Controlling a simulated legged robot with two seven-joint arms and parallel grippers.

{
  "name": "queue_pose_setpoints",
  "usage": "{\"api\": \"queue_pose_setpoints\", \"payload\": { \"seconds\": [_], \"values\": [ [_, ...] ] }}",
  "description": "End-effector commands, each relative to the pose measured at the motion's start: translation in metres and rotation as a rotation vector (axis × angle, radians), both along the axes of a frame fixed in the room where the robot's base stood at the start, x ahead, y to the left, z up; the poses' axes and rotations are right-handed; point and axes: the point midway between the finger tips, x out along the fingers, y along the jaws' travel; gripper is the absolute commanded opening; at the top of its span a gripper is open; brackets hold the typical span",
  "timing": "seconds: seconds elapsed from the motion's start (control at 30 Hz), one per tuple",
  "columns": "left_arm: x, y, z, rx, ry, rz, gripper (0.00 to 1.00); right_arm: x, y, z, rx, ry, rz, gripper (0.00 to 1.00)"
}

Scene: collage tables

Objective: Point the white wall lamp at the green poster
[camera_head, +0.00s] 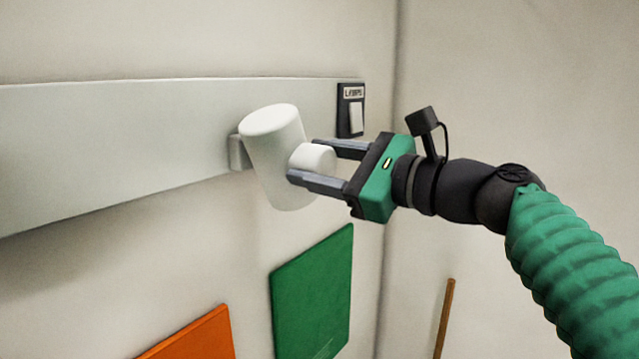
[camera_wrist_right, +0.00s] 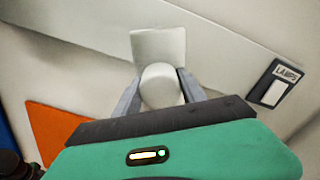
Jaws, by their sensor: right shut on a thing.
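The white wall lamp (camera_head: 272,150) is a cylinder mounted on a pale rail on the wall, tilted slightly, with its lower end toward the right. A short round white knob (camera_head: 313,158) sticks out from its front. My right gripper (camera_head: 308,163) is shut on this knob, one finger on each side. In the right wrist view the knob (camera_wrist_right: 160,86) sits between the fingers, with the lamp body (camera_wrist_right: 158,46) behind it. The green poster (camera_head: 312,295) is on the wall below and slightly right of the lamp. My left gripper is not in view.
An orange poster (camera_head: 195,337) is on the wall at the lower left of the green one. A dark switch plate labelled LAMPS (camera_head: 351,110) is right of the lamp, close to my gripper. A wooden stick (camera_head: 444,318) stands near the wall corner.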

Motion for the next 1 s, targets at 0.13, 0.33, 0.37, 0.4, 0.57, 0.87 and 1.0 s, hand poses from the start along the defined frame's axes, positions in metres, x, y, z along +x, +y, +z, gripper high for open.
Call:
{"api": "queue_pose_setpoints", "payload": {
  "seconds": [0.13, 0.33, 0.37, 0.4, 0.57, 0.87, 1.0],
  "values": [
    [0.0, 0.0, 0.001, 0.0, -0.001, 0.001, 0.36, 0.001, -0.001, -0.002, -0.012, -0.005, -0.001, 0.0],
    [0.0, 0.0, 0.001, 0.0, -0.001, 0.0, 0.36, 0.001, 0.0, -0.002, -0.011, -0.003, 0.003, 0.57],
    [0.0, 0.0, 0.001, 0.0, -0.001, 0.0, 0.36, 0.001, 0.0, -0.002, -0.011, -0.003, 0.003, 0.61],
    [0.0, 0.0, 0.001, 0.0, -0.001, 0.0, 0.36, 0.001, 0.0, -0.002, -0.01, -0.004, 0.002, 0.67],
    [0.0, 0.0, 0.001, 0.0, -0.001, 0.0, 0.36, 0.0, -0.001, -0.001, -0.01, -0.004, 0.001, 0.7],
    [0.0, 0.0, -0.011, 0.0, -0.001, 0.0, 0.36, -0.008, -0.013, -0.004, -0.009, -0.007, -0.002, 0.7],
    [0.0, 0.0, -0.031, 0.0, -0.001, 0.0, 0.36, -0.027, -0.042, -0.008, -0.011, -0.008, -0.005, 0.7]
  ]
}}
